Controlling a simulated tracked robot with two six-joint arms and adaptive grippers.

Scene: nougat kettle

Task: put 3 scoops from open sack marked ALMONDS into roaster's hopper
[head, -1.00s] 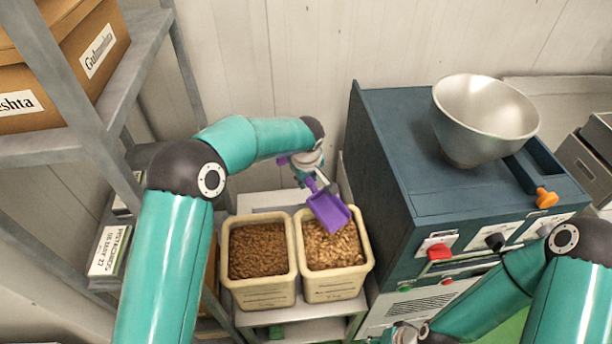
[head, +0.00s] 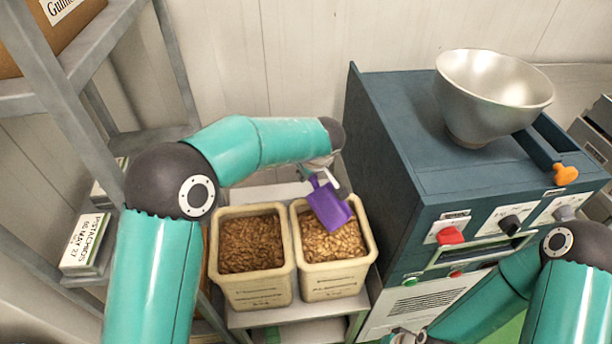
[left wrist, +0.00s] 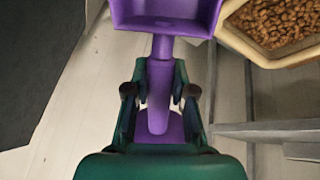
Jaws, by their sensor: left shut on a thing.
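My left gripper (head: 328,178) is shut on the handle of a purple scoop (head: 328,208). In the left wrist view the scoop (left wrist: 165,14) points away from the jaws (left wrist: 158,95), and the part of its pan that shows looks empty. In the head view the scoop is over the right one of two cream bins (head: 335,278), which holds light brown nuts (head: 345,243). I cannot tell whether it touches them. No sack marked ALMONDS shows; the bin labels are too small to read. The roaster's metal hopper (head: 490,90) sits on a dark blue machine. My right gripper (head: 402,337) is mostly cut off at the bottom edge.
The left bin (head: 255,292) holds darker brown pieces. Both bins stand on a low grey stand (head: 310,312). The roaster body (head: 420,150) rises close to their right, with knobs and an orange handle (head: 565,174). A metal shelf (head: 90,80) stands left.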

